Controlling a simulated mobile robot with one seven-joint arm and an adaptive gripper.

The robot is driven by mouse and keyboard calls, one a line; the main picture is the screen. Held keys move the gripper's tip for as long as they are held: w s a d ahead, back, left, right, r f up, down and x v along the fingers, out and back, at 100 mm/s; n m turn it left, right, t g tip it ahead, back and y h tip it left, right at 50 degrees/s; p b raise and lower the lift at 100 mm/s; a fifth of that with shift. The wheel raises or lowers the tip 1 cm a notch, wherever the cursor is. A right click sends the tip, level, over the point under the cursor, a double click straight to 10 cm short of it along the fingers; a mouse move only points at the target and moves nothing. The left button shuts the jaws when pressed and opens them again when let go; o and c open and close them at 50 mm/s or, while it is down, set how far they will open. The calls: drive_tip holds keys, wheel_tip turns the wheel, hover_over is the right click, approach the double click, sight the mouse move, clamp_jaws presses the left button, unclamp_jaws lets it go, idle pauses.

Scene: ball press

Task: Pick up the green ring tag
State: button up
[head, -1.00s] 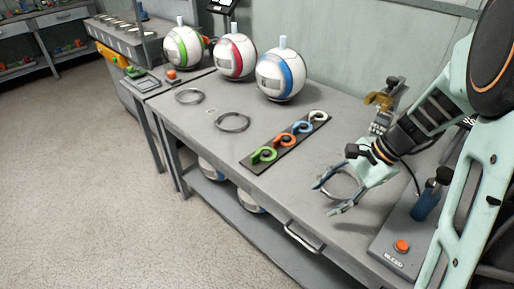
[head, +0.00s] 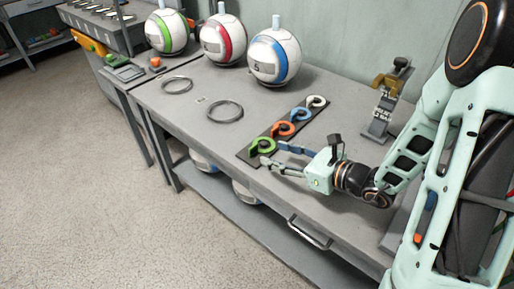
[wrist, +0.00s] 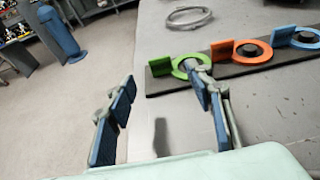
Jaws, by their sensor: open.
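The green ring tag (head: 262,147) lies at the near left end of a dark strip (head: 248,158) on the grey bench. In the wrist view the green tag (wrist: 188,68) shows its ring and an upright flat tab. My gripper (head: 272,155) is open and empty, just right of the green tag, its fingers pointing left towards it. In the wrist view my gripper (wrist: 158,98) has its right finger overlapping the near edge of the green ring. I cannot tell whether they touch. The left finger is over the bench's front edge.
An orange tag (head: 283,128), a blue tag (head: 299,114) and a white tag (head: 316,101) sit further along the strip. Two metal rings (head: 225,111) lie beyond it. Three striped balls (head: 275,58) stand at the back. A clamp-like device (head: 382,115) stands right.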

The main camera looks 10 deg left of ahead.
sight(254, 147)
drive_tip(key=b+x, duration=0.1)
drive_tip(key=x, duration=0.6)
drive_tip(key=shift+w+a, duration=0.1)
drive_tip(key=shift+a, duration=0.3)
drive_tip(key=c, duration=0.9)
